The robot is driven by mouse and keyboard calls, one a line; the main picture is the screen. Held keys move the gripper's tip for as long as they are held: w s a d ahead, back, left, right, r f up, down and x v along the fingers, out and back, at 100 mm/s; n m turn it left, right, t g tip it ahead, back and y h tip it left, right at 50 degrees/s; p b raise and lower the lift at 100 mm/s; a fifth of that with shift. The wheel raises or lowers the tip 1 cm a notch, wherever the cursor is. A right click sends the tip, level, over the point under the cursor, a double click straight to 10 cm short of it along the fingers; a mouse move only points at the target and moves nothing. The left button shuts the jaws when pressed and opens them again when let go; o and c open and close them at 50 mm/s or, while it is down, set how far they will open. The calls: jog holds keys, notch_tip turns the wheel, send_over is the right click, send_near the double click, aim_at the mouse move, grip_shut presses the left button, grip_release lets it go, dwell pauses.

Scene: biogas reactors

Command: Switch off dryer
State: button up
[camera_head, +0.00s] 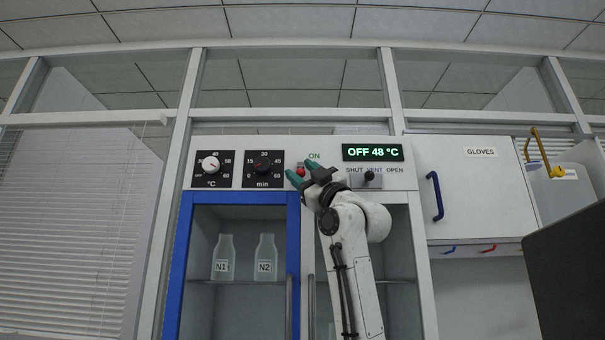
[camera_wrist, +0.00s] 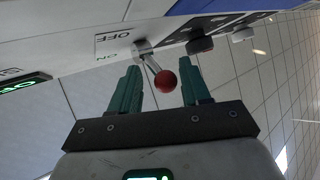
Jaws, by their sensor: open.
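The dryer is a cabinet with a blue-framed door (camera_head: 187,250) below a white control panel. Its green display (camera_head: 373,152) reads "OFF 48 °C". A switch lever with a red ball (camera_head: 300,172) sits below the ON label (camera_head: 314,155). In the wrist view the red ball (camera_wrist: 165,80) stands on a metal stem from a round mount, beside the OFF (camera_wrist: 118,36) and ON labels. My gripper (camera_head: 302,170) is open at the lever. In the wrist view its green fingers (camera_wrist: 160,70) stand on either side of the ball, with gaps visible.
Left of the lever are a temperature dial (camera_head: 211,166) and a minutes dial (camera_head: 263,166). Right is a vent slider (camera_head: 371,178). Bottles N1 (camera_head: 223,258) and N2 (camera_head: 265,258) stand inside the dryer. A gloves cabinet (camera_head: 465,190) hangs at the right.

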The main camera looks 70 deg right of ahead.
jog(key=b+v, duration=0.3)
jog(key=v, duration=0.7)
jog(key=shift+s+f, duration=0.15)
jog(key=shift+f, duration=0.05)
